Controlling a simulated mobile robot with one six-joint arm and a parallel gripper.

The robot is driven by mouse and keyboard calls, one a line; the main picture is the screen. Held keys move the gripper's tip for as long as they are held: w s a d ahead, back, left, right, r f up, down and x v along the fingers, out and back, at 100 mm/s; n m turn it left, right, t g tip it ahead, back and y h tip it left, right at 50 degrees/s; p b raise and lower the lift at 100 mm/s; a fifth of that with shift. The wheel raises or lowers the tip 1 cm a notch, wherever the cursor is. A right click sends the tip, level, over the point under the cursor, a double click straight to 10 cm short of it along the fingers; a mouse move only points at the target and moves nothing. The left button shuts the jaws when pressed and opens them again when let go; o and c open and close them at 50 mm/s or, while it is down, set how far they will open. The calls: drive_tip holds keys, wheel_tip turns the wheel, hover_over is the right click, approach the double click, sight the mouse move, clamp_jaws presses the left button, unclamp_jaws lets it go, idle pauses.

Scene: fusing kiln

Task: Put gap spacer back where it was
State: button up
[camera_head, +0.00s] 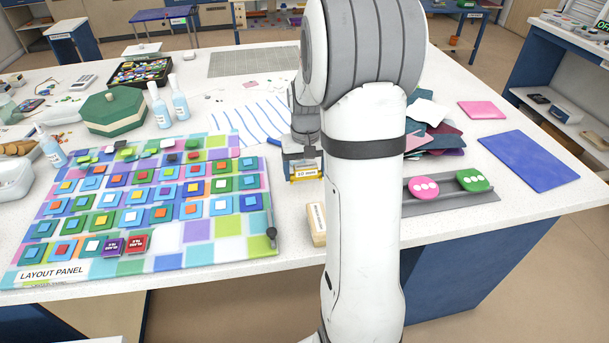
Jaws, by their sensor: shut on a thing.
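My gripper (303,160) points down over the table just right of the layout panel (200,255), left of my white arm link. It is shut on a small yellow block with a label that seems to read "10 mm", which looks like the gap spacer (306,174). The gripper hides the block's upper part. I cannot tell whether the block touches the table. A pale wooden block (318,225) with a white label lies apart from it, nearer the table's front edge, partly beside my arm link.
The layout panel carries rows of coloured glass tiles. Blue-striped strips (245,125) lie behind it, with spray bottles (160,108) and a green box (112,110) at left. Right of my arm are coloured sheets (440,135), a grey tray (455,197) with pink and green discs, and a blue sheet (530,160).

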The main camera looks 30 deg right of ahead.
drive_tip(key=shift+f, duration=1.2)
drive_tip(key=shift+f, duration=0.2)
drive_tip(key=o, duration=1)
drive_tip(key=shift+r, duration=0.1)
